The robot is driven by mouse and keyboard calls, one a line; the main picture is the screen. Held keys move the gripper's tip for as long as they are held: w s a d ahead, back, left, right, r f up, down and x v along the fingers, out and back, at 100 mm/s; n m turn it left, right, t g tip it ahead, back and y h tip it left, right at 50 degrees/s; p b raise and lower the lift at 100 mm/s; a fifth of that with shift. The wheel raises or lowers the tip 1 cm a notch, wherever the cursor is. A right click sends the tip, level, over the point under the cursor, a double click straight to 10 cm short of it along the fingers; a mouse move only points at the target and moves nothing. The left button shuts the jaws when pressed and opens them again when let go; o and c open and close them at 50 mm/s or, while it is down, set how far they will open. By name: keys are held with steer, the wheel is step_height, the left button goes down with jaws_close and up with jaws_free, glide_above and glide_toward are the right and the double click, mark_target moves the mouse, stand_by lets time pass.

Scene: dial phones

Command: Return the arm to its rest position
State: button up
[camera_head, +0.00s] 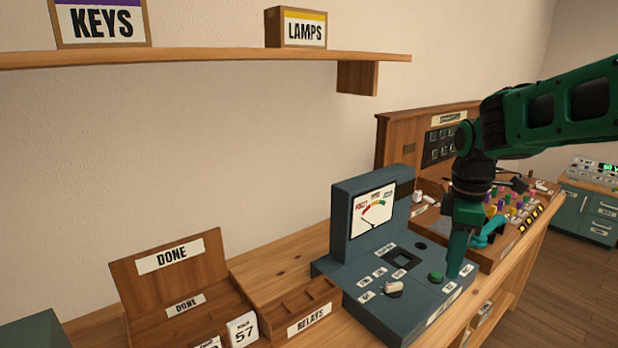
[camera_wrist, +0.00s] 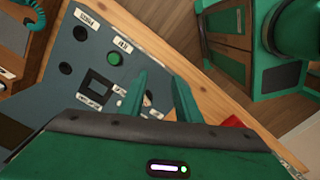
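My gripper (camera_head: 458,266) points down over the right front part of the blue-grey test console (camera_head: 340,215), beside its green button (camera_head: 436,278). In the wrist view the two green fingers (camera_wrist: 160,78) stand apart with nothing seen between them. The green button (camera_wrist: 114,59) shows there beyond the fingertips, apart from them. My green arm reaches in from the right edge of the head view. I cannot tell the exact height of the fingertips above the panel.
A switchboard with coloured plugs (camera_head: 512,206) stands right behind my gripper. Left of the console are the RELAYS tray (camera_head: 285,302) and the DONE rack (camera_head: 190,240). A shelf (camera_head: 200,57) with KEYS and LAMPS boxes hangs above. Green cabinets (camera_head: 588,215) stand far right.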

steer(key=s+d+f+m, duration=0.2)
steer(key=s+d+m, duration=0.2)
steer(key=s+m, duration=0.5)
steer(key=s+d+f+m, duration=0.2)
steer(key=s+d+m, duration=0.3)
steer(key=s+m, duration=0.5)
steer(key=s, duration=0.5)
steer(key=shift+d+f, duration=0.2)
steer(key=shift+f, duration=0.05)
